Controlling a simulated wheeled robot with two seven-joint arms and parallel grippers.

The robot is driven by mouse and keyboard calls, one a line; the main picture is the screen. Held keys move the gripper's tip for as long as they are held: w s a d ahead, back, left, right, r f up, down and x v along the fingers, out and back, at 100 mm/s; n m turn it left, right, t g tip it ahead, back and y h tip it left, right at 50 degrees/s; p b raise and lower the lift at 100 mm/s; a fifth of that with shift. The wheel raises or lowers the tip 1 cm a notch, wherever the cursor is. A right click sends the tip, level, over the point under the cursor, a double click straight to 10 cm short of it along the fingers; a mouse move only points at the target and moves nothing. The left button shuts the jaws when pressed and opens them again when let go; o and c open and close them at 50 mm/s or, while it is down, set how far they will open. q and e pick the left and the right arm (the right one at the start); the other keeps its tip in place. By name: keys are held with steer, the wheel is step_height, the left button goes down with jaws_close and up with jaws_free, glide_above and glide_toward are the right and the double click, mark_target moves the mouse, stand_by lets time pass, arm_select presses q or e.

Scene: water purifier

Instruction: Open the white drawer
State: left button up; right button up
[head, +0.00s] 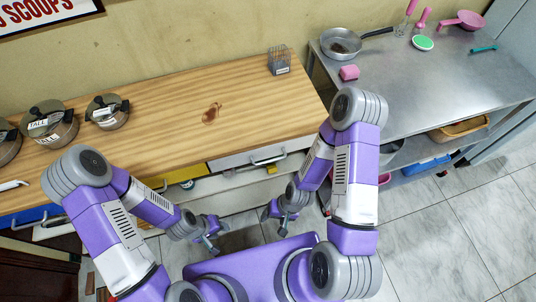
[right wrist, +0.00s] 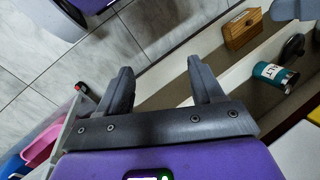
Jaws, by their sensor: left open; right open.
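The white drawer (head: 240,161) is set under the right part of the wooden counter. Its front looks flush with the counter edge, and a grey bar handle (head: 268,160) shows on it. My right gripper (head: 272,213) is below and in front of the drawer, apart from the handle. In the right wrist view its two fingers (right wrist: 160,68) are spread with nothing between them. My left gripper (head: 212,244) is open and empty, lower and further left, away from the drawer.
A yellow drawer (head: 178,176) is left of the white one, and a blue drawer (head: 32,214) is at far left. Pots (head: 50,127) stand on the counter. A metal table (head: 420,85) stands at right. The right wrist view shows a wooden box (right wrist: 242,30) and teal cup (right wrist: 272,76) on a lower shelf.

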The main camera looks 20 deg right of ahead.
steer(key=s+m, duration=0.1)
steer(key=s+f+m+g, duration=0.1)
steer(key=m, duration=0.1)
steer(key=s+d+m+g+y, duration=0.1)
steer(key=m, duration=0.1)
steer(key=shift+s+f+b, duration=0.15)
steer(key=shift+f+b, duration=0.15)
steer(key=c, duration=0.4)
steer(key=m, duration=0.1)
steer(key=s+m+g+y, duration=0.1)
steer(key=m, duration=0.2)
steer(key=shift+s+a+r+g+y, duration=0.1)
steer(key=shift+s+a+g+y, duration=0.1)
steer(key=shift+s+g+y, duration=0.15)
steer(key=shift+c, duration=0.3)
steer(key=w+r+m+t+y+b, duration=0.1)
steer(key=w+r+m+t+y, duration=0.3)
steer(key=m, duration=0.6)
steer(key=w+r+m+t+y+b, duration=0.15)
steer(key=w+m+t+y, duration=0.35)
steer(key=m, duration=0.6)
steer(key=w+d+r+m+t+h, duration=0.1)
steer(key=w+d+r+m+t, duration=0.2)
steer(key=w+d+m+t, duration=0.55)
steer(key=b+x, duration=0.1)
steer(key=x, duration=0.5)
steer(key=shift+a+m+b, duration=0.2)
steer(key=shift+m+b, duration=0.15)
steer(key=shift+m, duration=0.1)
steer(key=shift+w+r, duration=0.15)
